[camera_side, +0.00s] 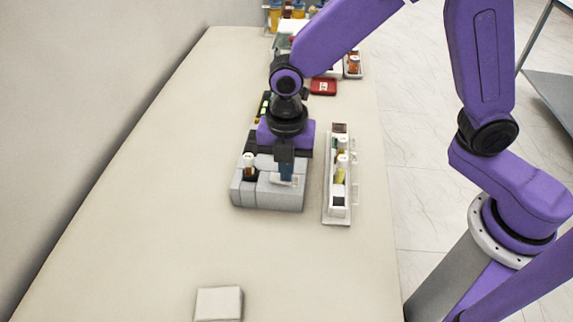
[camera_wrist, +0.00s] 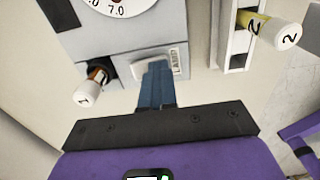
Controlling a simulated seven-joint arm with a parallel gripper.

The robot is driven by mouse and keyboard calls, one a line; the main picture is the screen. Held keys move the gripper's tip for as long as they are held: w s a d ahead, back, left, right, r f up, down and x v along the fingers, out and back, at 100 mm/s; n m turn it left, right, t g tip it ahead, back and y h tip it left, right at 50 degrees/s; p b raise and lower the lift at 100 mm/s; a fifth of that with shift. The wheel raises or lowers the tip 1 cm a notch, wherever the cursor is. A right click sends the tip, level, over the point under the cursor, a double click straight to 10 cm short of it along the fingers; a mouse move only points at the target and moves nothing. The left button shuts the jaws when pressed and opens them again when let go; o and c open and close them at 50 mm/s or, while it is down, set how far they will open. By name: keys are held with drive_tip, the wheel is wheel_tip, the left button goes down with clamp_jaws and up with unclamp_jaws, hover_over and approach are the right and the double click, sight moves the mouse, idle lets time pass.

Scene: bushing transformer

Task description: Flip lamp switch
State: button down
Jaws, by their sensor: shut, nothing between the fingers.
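The grey device (camera_side: 247,195) stands on the bench in the side view, and part of its body (camera_wrist: 110,45) shows in the wrist view. The lamp switch plate (camera_wrist: 179,60), with small lettering, sits on its face; the lettering is too small to read. My gripper (camera_side: 286,178) points down at the front right of the device. In the wrist view its blue fingers (camera_wrist: 156,68) are together and empty, with their tips over or against the left part of the plate. They hide part of the switch, so its position and any contact cannot be told.
A vial with a white cap marked 1 (camera_wrist: 88,92) stands in the device, left of my fingers. A white rack (camera_side: 338,213) with several vials is close on the right. A white square block (camera_side: 218,303) lies at the front. The left bench is clear.

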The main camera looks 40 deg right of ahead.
sight(270, 177)
drive_tip(key=shift+f, duration=0.15)
drive_tip(key=shift+w+a+r, duration=0.25)
drive_tip(key=shift+w+a, duration=0.3)
idle(0.3)
wheel_tip(270, 177, up, 14)
drive_tip(key=w+a, duration=0.1)
drive_tip(key=shift+w+a, duration=0.2)
idle(0.6)
drive_tip(key=s+d+f+m, duration=0.3)
drive_tip(key=s+d+m, duration=0.4)
drive_tip(key=s+d, duration=0.3)
drive_tip(key=s+d+f+m, duration=0.4)
drive_tip(key=s+d+m, duration=0.3)
drive_tip(key=s+d, duration=0.4)
drive_tip(key=shift+s+d, duration=0.2)
drive_tip(key=shift+d, duration=0.4)
